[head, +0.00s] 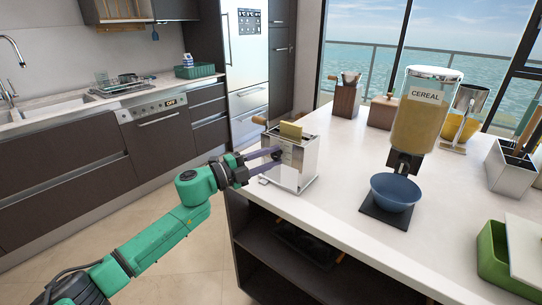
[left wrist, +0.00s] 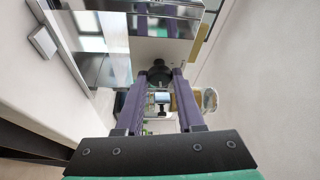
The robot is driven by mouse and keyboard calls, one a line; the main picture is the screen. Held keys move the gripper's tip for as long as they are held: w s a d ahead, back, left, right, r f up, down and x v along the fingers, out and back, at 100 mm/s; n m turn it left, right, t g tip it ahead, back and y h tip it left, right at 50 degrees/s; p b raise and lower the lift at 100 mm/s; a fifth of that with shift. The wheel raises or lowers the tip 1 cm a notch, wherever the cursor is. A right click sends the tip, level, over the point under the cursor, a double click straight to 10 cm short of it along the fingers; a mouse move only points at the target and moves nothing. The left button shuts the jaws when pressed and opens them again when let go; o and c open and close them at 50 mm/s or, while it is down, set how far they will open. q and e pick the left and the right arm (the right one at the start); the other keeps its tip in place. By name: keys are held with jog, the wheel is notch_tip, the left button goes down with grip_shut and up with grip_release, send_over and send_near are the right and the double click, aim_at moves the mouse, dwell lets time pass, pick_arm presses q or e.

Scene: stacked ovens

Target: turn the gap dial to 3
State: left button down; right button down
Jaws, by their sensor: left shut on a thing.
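A shiny metal toaster (head: 298,168) stands near the left edge of the white island counter, with a tan slice in its top. A dark round dial (left wrist: 158,72) is on the toaster's side. My left gripper (head: 277,159) reaches in from the left to that side. In the left wrist view, its two purple fingers (left wrist: 159,76) are on either side of the dial, shut on it. The dial's markings and its setting cannot be read. My right gripper is not in view.
A cereal dispenser (head: 420,112) stands over a blue bowl (head: 395,190) on a dark mat to the right of the toaster. A green bin (head: 492,262) is at the right front. The counter just right of the toaster is clear.

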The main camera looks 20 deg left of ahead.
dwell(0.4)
pick_arm(q)
jog(key=c, duration=0.5)
grip_release()
jog(key=shift+c, duration=0.2)
jog(key=b+v, duration=0.4)
jog(key=v, duration=1)
jog(key=shift+s+a, duration=0.2)
